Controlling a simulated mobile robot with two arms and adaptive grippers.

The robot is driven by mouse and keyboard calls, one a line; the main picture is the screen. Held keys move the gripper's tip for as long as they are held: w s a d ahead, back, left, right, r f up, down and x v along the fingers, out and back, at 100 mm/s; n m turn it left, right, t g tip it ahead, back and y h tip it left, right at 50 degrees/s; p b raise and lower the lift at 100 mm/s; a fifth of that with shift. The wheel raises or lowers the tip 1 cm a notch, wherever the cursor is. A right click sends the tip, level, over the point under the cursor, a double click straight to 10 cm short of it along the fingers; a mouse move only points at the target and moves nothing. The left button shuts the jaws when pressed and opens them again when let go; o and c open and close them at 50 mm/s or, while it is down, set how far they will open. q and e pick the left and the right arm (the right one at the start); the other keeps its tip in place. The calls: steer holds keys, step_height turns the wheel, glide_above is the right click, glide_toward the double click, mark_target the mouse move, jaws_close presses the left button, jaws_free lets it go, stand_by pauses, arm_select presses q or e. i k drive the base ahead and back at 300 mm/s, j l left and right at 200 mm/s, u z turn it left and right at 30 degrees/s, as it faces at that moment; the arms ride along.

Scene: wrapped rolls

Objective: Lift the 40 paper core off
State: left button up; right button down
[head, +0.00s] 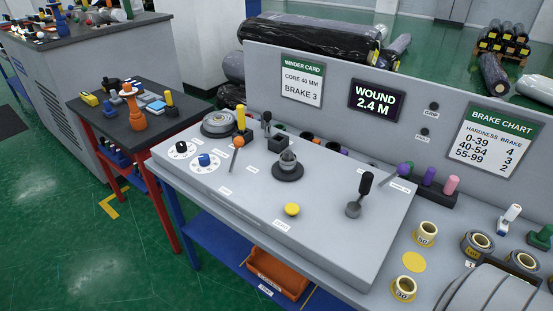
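A short grey cylinder (288,163) stands upright on a dark round base in the middle of the grey console (225,187). It shows no readable number, so I cannot tell whether it is the 40 core. Two pale yellow cores stand at the right: one marked 50 (426,236) and, nearer, one marked 30 (404,290). A flat yellow disc (414,262) lies bare between them. Neither of my grippers is in view.
A lever with a black knob (366,184), an orange-knobbed lever (238,141) and a yellow button (292,209) stand around the cylinder. The display (376,100) reads WOUND 2.4 M; the winder card (302,80) reads CORE 40 MM, BRAKE 3.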

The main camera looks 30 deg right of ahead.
mark_target(286, 167)
steer(key=i+j+z, duration=0.65)
steer(key=j, duration=0.2)
